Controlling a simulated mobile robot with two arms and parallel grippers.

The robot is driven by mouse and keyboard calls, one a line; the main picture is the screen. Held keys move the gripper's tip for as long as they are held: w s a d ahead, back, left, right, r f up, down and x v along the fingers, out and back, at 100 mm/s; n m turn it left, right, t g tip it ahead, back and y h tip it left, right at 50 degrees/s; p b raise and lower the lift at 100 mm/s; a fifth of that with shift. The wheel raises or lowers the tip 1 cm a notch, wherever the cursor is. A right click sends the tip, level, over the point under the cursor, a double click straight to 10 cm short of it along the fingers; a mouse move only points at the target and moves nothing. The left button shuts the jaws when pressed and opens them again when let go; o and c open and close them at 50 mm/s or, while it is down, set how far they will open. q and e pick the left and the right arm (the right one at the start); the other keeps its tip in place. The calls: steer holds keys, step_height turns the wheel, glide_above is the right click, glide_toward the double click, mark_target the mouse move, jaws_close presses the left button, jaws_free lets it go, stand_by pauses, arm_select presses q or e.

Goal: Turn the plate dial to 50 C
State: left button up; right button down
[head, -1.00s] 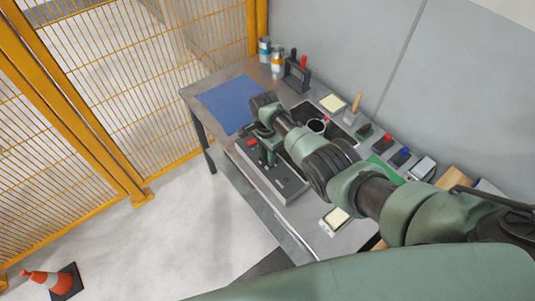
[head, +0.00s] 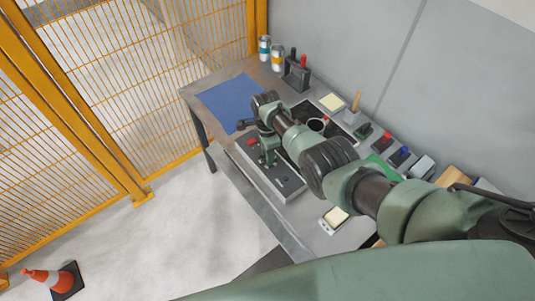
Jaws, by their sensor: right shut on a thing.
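The hot plate (head: 291,186), a low grey unit with a dark control face, sits at the front edge of the metal bench. My right gripper (head: 268,160) points down at this face, its green fingers closed at the place of the plate dial. The dial itself is hidden by the fingers, and its setting cannot be read. A small red part (head: 251,142) shows on the unit, left of the fingers. My left gripper is not in view.
A blue mat (head: 228,101) lies at the bench's left end. Cans (head: 277,58) and a rack with red and black handles (head: 297,72) stand behind. Several small switch boxes (head: 383,143) line the wall side. A white device with a pale face (head: 335,219) lies at front right.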

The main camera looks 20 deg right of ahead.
steer(key=shift+w+d+r, duration=0.1)
steer(key=shift+w+d, duration=0.05)
steer(key=c, duration=1.2)
jaws_free()
steer(key=shift+o, duration=0.5)
steer(key=shift+r, duration=0.25)
step_height(320, 180, up, 7)
steer(key=shift+w+r+p, duration=0.1)
steer(key=shift+p, duration=0.6)
